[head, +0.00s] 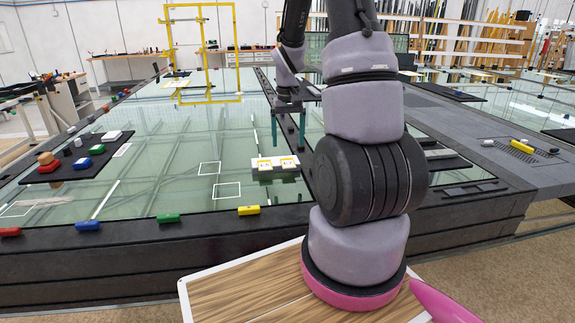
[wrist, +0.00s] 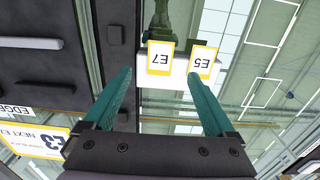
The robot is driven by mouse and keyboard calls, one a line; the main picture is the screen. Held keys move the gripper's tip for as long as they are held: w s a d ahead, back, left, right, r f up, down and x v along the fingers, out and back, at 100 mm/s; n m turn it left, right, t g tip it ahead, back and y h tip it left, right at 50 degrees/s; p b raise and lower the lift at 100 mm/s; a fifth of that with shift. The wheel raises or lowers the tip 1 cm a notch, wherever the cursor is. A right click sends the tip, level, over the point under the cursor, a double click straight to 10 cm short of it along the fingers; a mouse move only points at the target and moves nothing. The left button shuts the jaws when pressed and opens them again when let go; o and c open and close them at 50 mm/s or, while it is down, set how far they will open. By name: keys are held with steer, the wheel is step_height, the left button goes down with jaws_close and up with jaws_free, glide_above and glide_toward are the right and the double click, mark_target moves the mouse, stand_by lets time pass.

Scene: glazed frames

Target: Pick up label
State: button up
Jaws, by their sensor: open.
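Two small yellow-edged white labels are on a white block (head: 275,172) on the glass table. In the wrist view they read upside down: the E7 label (wrist: 161,58) and, to its right, the E5 label (wrist: 203,62). The labels also show in the head view, one at left (head: 264,164) and one at right (head: 288,162). My gripper (head: 288,145) has teal fingers, which are apart and empty, close to the block. In the wrist view my gripper (wrist: 160,75) has the E7 label between its fingertips in the picture; the E5 label is near the right fingertip.
A larger yellow-edged E3 sign (wrist: 42,141) lies on a dark strip at lower left in the wrist view. A yellow frame (head: 205,50) stands farther back. A dark board (head: 75,165) with coloured blocks is at left. Glass left of the white block is mostly clear.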

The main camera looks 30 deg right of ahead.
mark_target(288, 163)
steer(key=shift+w+d+f, duration=0.1)
steer(key=shift+w+f, duration=0.1)
steer(key=shift+f, duration=1.45)
steer(key=shift+w+f, duration=0.15)
steer(key=shift+f, duration=1.5)
steer(key=shift+f, duration=0.1)
steer(key=c, duration=1.2)
